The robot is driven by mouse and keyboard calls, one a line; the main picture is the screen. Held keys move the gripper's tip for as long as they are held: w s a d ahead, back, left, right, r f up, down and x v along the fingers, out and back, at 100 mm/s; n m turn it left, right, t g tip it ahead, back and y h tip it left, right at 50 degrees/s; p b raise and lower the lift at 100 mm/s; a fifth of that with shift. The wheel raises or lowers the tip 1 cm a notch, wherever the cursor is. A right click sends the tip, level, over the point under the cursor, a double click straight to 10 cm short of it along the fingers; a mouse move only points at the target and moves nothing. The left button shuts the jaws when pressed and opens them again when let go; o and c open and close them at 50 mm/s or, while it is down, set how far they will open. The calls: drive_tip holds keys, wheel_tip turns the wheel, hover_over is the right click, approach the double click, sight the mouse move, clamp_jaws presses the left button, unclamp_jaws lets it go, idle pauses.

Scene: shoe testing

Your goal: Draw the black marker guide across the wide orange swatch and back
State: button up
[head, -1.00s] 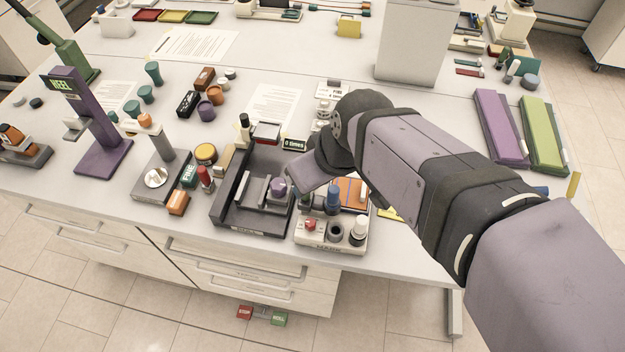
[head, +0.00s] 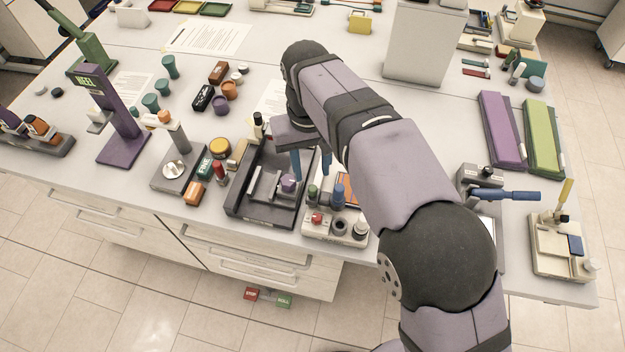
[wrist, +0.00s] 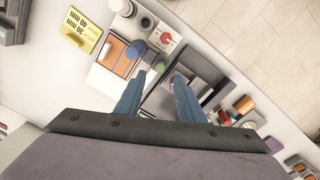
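The wide orange swatch (head: 349,188) lies on the marking station, partly hidden by my arm. In the wrist view the orange swatch (wrist: 114,54) shows more fully. A dark round piece (head: 340,228) stands at the station's front between a red knob and a white cylinder. It may be the black marker guide, but I cannot tell for sure. It also shows in the wrist view as a dark cylinder (wrist: 146,22). My gripper (head: 312,176) points down above the area between the dark tray and the station. In the wrist view my gripper (wrist: 160,75) has its blue fingers apart, with nothing between them.
The dark tray (head: 238,207) with a purple knob is just left of the station. Blue (head: 338,193) and green (head: 313,193) upright pieces stand beside the swatch. A yellow card (wrist: 81,29) lies beyond it. A blue-handled device (head: 480,188) stands right of my arm.

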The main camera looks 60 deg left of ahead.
sight(313, 188)
drive_tip(key=shift+w+f+p, duration=0.1)
drive_tip(key=shift+f+p, duration=1.15)
drive_tip(key=shift+f, duration=2.35)
clamp_jaws()
